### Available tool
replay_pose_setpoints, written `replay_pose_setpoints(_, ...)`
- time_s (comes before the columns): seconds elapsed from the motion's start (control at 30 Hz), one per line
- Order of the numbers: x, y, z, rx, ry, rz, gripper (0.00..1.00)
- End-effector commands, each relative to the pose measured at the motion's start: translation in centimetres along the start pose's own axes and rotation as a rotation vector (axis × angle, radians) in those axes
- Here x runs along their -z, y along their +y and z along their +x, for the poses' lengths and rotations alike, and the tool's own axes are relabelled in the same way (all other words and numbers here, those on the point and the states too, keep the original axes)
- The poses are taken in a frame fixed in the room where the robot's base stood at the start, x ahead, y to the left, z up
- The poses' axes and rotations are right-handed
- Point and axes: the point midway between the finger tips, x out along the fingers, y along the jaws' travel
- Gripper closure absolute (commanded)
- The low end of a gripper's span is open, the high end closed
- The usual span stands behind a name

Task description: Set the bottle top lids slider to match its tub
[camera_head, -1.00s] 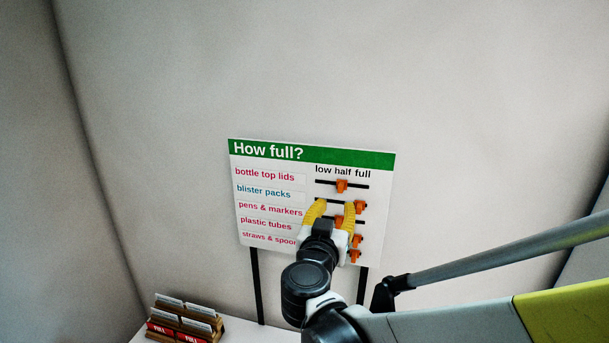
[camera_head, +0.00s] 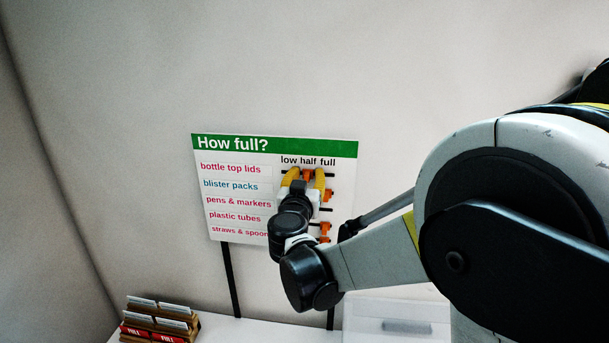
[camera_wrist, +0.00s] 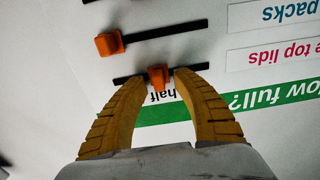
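The "How full?" board (camera_head: 240,150) stands against the wall, with rows of black tracks and orange knobs. The bottle top lids knob (camera_wrist: 158,76) sits around the middle of its track, below "half"; it also shows in the head view (camera_head: 308,174). My gripper (camera_wrist: 157,74) is open, with its yellow fingertips on either side of this knob and a small gap at each side. The blister packs knob (camera_wrist: 110,42) is at the "full" end of its track. In the head view my gripper hides parts of the middle rows.
A wooden rack (camera_head: 160,320) with white cards and red "FULL" labels stands on the white table at lower left. A clear tub (camera_head: 398,309) stands on the table at lower right; its contents are not clear. The wall around the board is bare.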

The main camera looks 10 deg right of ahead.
Motion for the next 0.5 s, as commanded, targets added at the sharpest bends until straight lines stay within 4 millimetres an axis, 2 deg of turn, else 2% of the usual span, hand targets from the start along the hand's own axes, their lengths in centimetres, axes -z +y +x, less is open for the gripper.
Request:
replay_pose_setpoints(0.07,0.00,0.00,-0.02,0.000,0.000,0.000,0.66)
replay_pose_setpoints(0.1,0.00,-0.01,-0.03,0.000,0.000,0.000,0.70)
replay_pose_setpoints(0.2,0.00,-0.01,-0.04,0.000,0.000,0.000,1.00)
replay_pose_setpoints(0.5,0.01,0.05,-0.03,0.000,0.000,0.000,1.00)
